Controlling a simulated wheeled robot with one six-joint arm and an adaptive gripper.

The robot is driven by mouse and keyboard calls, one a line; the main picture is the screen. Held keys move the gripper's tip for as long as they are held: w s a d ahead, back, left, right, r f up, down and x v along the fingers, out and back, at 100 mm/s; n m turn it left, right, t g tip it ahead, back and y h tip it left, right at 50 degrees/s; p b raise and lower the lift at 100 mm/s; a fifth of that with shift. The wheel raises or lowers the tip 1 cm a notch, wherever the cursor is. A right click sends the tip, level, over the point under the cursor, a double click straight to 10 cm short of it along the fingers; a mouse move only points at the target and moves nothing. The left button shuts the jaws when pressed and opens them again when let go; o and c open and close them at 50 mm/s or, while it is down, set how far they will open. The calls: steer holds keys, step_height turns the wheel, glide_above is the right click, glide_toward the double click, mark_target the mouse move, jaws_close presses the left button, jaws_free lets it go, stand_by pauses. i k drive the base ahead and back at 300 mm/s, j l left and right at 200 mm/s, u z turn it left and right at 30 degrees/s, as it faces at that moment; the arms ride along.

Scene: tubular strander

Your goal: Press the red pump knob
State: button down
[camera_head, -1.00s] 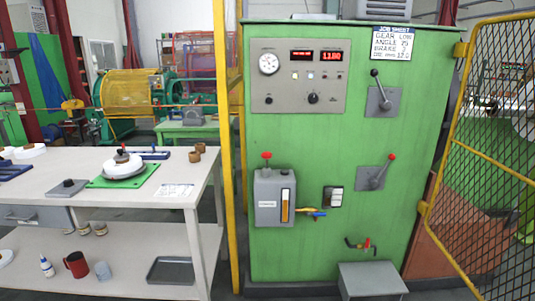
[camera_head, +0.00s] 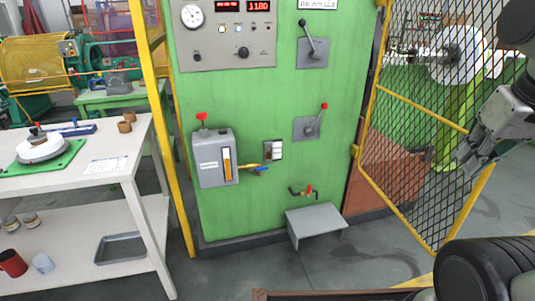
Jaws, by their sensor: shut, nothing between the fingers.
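The red pump knob (camera_head: 202,117) sits on top of a grey pump box (camera_head: 209,165) on the front of the green cabinet (camera_head: 245,110). The box has a yellow sight gauge on its face and a yellow-and-blue handled valve at its right. My gripper (camera_head: 468,168) is at the right edge, in front of the mesh gate, far to the right of the knob and at a lower height in the picture. Its fingers are together and hold nothing. Nothing covers the knob.
A white workbench (camera_head: 100,175) stands left of a yellow post (camera_head: 160,130). The yellow mesh gate (camera_head: 425,120) stands open at right.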

mark_target(202, 116)
steer(key=i+j+u, duration=0.25)
steer(key=j, duration=0.35)
steer(key=i+j+u, duration=0.3)
steer(key=i+j, duration=0.15)
